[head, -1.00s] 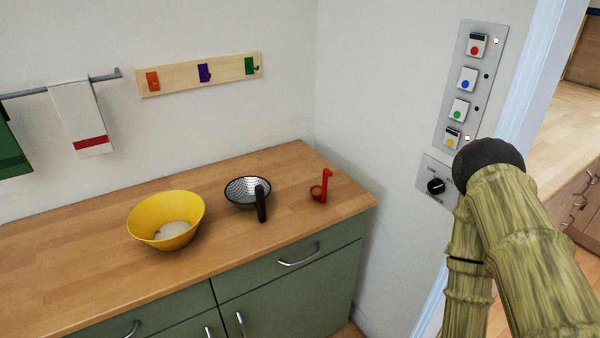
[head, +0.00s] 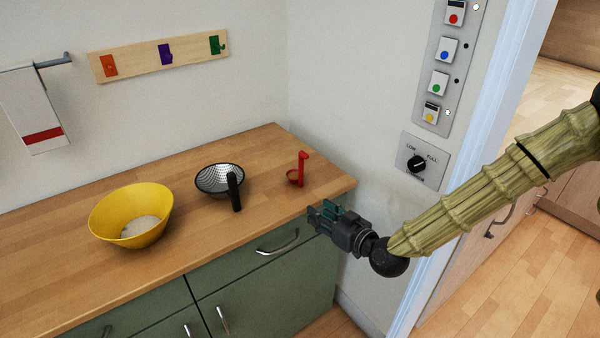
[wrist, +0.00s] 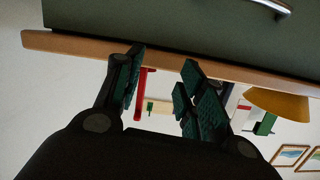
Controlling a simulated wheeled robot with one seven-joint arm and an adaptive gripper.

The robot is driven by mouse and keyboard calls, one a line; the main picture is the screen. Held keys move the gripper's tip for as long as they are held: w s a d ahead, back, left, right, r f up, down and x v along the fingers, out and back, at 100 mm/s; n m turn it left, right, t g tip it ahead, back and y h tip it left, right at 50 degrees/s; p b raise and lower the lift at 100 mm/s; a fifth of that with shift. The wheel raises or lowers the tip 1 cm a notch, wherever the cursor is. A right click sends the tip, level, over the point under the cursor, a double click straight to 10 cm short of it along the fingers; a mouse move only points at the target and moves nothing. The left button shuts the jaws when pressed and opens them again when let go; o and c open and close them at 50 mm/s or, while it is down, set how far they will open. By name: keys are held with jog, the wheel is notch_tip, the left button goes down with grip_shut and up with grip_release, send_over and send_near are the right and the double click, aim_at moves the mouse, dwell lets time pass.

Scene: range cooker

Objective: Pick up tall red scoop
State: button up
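The tall red scoop (head: 301,171) stands on the wooden counter near its right end, with its round bowl down and its handle upright. My gripper (head: 322,214) is at the counter's front right edge, in front of the scoop and apart from it. In the wrist view my gripper (wrist: 163,68) has its two green-padded fingers spread, with nothing between them. The scoop's red handle (wrist: 142,95) shows beyond the left finger, partly hidden by it. The wrist view appears upside down.
A black-handled strainer (head: 219,179) sits left of the scoop, and a yellow bowl (head: 131,213) with pale contents stands farther left. Green cabinets (head: 265,288) lie below the counter edge. A wall control panel (head: 424,162) and hook rail (head: 135,58) are behind.

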jog(key=n+t+y, duration=0.1)
jog(key=t, duration=0.1)
send_near(303, 168)
jog(key=x, duration=0.2)
jog(key=r+x, duration=0.1)
jog(key=x, duration=0.1)
jog(key=shift+w+p, duration=0.15)
jog(key=shift+p, duration=0.2)
jog(key=shift+f+p+x, duration=0.2)
jog(key=shift+p+x, duration=0.3)
jog(key=shift+x, duration=1.15)
jog(key=shift+f+p+x, duration=0.2)
jog(key=shift+p+x, duration=0.25)
jog(key=shift+x, duration=1.2)
jog(key=shift+a, duration=0.1)
grip_shut()
